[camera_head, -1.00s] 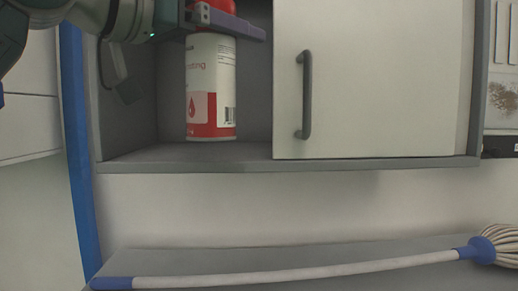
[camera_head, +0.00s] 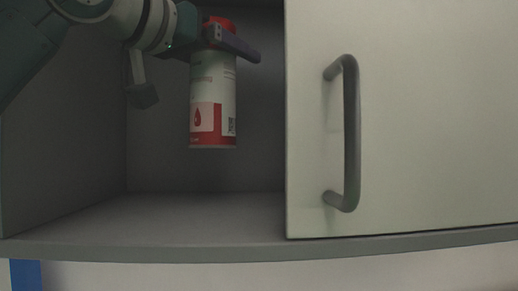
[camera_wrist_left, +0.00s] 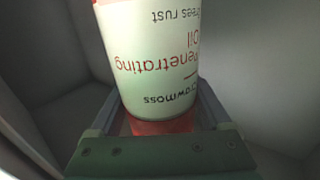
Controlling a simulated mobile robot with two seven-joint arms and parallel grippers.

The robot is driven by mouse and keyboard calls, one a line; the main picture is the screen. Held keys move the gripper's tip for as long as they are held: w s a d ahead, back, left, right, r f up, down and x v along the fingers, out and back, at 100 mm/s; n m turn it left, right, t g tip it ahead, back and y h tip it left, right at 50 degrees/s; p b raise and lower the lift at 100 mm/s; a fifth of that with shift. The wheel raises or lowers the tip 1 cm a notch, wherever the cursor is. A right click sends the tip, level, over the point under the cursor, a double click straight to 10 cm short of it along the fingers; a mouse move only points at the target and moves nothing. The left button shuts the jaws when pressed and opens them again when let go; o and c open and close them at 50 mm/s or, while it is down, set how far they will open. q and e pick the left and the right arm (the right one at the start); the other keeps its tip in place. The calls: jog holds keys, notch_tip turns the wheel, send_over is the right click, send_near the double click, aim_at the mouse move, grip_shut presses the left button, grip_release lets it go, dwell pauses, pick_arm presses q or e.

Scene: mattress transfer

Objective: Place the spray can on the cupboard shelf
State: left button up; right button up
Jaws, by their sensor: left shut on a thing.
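The spray can (camera_head: 213,95) is white and red with a red top. My left gripper (camera_head: 232,38) is shut on it near the top and holds it upright inside the open left part of the cupboard. The can's bottom appears above the cupboard shelf (camera_head: 190,218), with a gap below it. In the left wrist view the can (camera_wrist_left: 150,60) sits between the fingers of my left gripper (camera_wrist_left: 160,125), its label reading upside down. My right gripper is in neither view.
A white cupboard door (camera_head: 430,130) with a grey handle (camera_head: 350,135) covers the right part of the cupboard. The visible shelf to the left of the door is bare. The cupboard's side wall stands at the left.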

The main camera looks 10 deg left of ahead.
aim_at(225, 110)
pick_arm(q)
jog(key=f+b, duration=0.4)
jog(key=f, duration=0.1)
jog(key=shift+s, duration=0.2)
notch_tip(225, 110, down, 3)
jog(key=b, duration=0.3)
jog(key=shift+f, duration=0.15)
jog(key=o, duration=1.5)
jog(key=shift+o, duration=0.2)
